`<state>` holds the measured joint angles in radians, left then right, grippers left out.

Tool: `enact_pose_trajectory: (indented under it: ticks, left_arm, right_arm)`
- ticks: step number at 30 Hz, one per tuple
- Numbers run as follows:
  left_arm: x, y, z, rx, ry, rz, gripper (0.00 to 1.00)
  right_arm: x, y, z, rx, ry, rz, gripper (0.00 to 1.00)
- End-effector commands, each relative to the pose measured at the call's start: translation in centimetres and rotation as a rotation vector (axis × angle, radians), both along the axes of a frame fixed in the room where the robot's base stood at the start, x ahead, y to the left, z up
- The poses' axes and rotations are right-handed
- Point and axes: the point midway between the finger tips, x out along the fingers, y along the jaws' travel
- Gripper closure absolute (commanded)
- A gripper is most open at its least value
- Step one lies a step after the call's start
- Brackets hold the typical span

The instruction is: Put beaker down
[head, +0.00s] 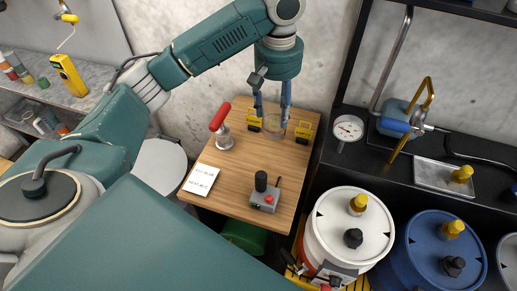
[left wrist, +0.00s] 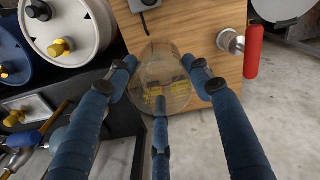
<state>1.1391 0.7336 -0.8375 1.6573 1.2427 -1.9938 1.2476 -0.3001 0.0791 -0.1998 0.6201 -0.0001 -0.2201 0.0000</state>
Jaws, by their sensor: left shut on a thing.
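The clear glass beaker (head: 277,121) is at the back of the small wooden table (head: 233,167), between two yellow pieces. It also shows in the left wrist view (left wrist: 166,62), see-through, with the yellow pieces visible through it. My left gripper (head: 272,108) points down and is shut on the beaker; its blue fingers (left wrist: 163,85) are around the glass in the left wrist view. I cannot tell whether the beaker's base touches the wood. My right gripper is not in view.
A red-handled tool (head: 221,124), a white card (head: 201,180) and a grey control box (head: 265,192) are on the table. A white drum (head: 325,225) and a blue drum (head: 420,235) stand to the right. The table's middle is clear.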

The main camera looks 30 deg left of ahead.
Motion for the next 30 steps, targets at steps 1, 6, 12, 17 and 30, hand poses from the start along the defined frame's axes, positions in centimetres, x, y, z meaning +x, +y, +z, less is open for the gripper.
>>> enact_pose_trajectory:
  ticks: [1, 6, 12, 17, 30]
  left_arm:
    - [0.7, 0.6, -0.2, -0.002, 0.007, 0.036, 0.75]
    - [1.8, 1.9, -0.8, -0.002, 0.023, 0.098, 0.75]
    - [1.7, 2.1, -4.7, 0.0, 0.029, 0.105, 0.75]
    - [1.7, 2.1, -9.0, 0.001, 0.03, 0.105, 0.75]
    - [1.8, 2.0, -16.4, -0.001, 0.024, 0.104, 0.75]
  right_arm:
    - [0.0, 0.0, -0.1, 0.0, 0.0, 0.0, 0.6]
    - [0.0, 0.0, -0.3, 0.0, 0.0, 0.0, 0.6]
    - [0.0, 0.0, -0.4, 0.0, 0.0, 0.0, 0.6]
    - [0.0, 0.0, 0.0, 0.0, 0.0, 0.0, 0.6]
    - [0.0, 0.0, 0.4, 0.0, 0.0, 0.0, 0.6]
